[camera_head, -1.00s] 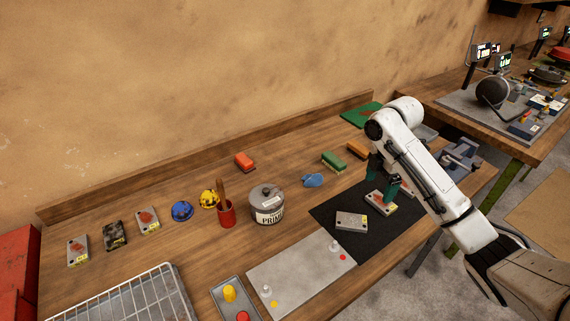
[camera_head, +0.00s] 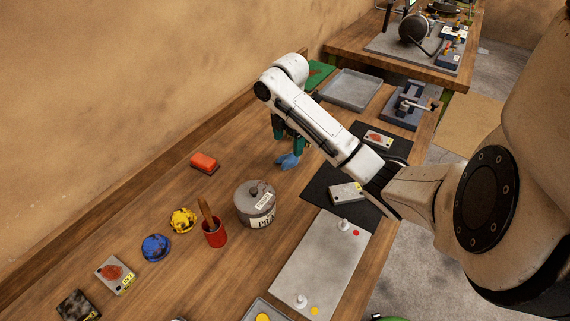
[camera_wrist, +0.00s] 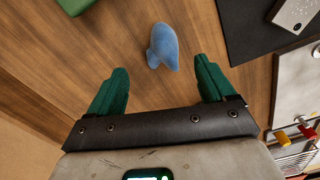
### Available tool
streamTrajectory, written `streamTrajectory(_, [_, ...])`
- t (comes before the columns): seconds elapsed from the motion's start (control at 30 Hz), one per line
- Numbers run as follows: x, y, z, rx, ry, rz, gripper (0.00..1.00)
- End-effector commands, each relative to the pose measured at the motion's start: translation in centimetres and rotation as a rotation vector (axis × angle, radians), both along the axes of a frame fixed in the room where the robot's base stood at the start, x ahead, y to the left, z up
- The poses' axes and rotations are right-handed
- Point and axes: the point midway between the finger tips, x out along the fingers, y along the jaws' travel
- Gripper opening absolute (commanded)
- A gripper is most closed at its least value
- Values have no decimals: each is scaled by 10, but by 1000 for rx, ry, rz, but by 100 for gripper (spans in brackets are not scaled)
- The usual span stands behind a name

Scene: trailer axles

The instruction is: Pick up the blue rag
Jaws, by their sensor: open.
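The blue rag (camera_head: 288,161) is a small crumpled cloth lying on the wooden bench, behind the grey primer can and left of the black mat. My gripper (camera_head: 288,138) is right by the rag in the head view, its green fingers pointing down. In the wrist view the rag (camera_wrist: 163,47) lies ahead of my gripper (camera_wrist: 161,72), roughly centred between the spread fingertips. The gripper is open and empty, and neither finger visibly touches the rag. The exact height of the fingers above the bench is hard to tell.
The primer can (camera_head: 257,205) and a red cup (camera_head: 214,232) stand nearby. An orange-red block (camera_head: 204,162) lies to the left. A green block (camera_wrist: 75,5) is partly seen in the wrist view. The black mat (camera_head: 317,183) holds grey parts.

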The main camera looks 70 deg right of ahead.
Motion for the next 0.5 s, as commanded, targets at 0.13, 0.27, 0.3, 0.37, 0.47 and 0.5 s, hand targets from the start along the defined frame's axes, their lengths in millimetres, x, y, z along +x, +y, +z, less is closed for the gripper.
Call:
streamTrajectory(0.13, [0, 0, -13, 1, 1, 0, 83])
streamTrajectory(0.27, [0, 1, -20, 2, 1, 1, 83])
streamTrajectory(0.3, [0, 2, -24, 3, 1, 1, 83])
streamTrajectory(0.37, [1, 3, -32, 3, 2, 0, 83])
streamTrajectory(0.47, [1, 5, -45, 3, 1, 1, 83])
streamTrajectory(0.5, [1, 5, -49, 2, 2, 0, 83])
